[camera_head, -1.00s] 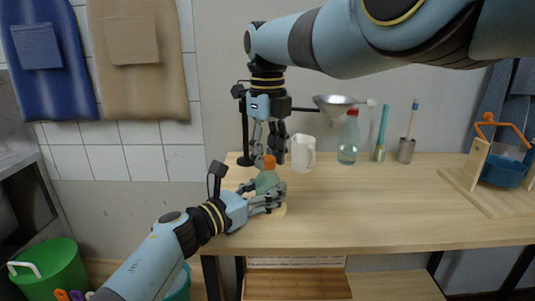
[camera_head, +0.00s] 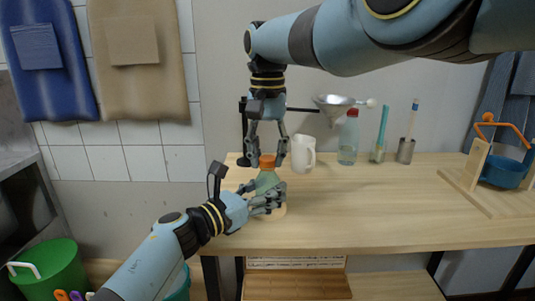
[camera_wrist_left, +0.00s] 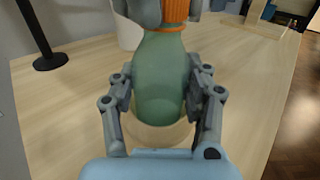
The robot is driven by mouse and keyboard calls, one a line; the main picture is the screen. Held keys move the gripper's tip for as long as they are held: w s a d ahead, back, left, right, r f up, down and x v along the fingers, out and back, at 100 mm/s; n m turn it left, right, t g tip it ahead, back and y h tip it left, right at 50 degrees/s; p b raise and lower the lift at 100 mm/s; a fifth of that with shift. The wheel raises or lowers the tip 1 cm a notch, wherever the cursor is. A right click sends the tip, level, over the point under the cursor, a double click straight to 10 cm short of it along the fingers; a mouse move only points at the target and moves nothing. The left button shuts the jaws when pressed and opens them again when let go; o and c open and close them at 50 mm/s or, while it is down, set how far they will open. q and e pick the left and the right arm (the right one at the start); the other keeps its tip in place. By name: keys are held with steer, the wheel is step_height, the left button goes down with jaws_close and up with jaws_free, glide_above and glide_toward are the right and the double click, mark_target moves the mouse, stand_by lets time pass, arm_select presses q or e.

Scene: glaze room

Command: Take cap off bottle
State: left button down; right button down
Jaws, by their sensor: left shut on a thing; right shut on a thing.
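The green bottle (camera_head: 267,181) stands upright near the left front of the wooden table, on a pale round base (camera_wrist_left: 160,137). My left gripper (camera_head: 272,200) is shut around the bottle's body from the left. The left wrist view shows its fingers on both sides of the bottle (camera_wrist_left: 160,85). The orange cap (camera_head: 267,162) sits at the bottle's neck. My right gripper (camera_head: 267,157) points straight down and is shut on the cap. In the left wrist view its fingertips flank the ribbed cap (camera_wrist_left: 175,10), with an orange ring below it.
A white mug (camera_head: 303,153) stands close behind, right of the right gripper. A red-capped bottle (camera_head: 348,140), a funnel (camera_head: 334,101) on a stand and holders with tools (camera_head: 405,151) line the back. The table's right middle is clear.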

steer(key=n, duration=0.4)
steer(key=shift+n, duration=0.3)
steer(key=n, duration=0.2)
steer(key=shift+w+r+n, duration=0.1)
steer(key=shift+n, duration=0.3)
steer(key=n, duration=0.7)
steer(key=shift+n, duration=0.4)
steer(key=n, duration=0.6)
steer(key=shift+n, duration=0.4)
steer(key=n, duration=0.7)
steer(key=shift+r, duration=0.2)
steer(key=shift+r, duration=0.9)
steer(key=shift+r, duration=0.1)
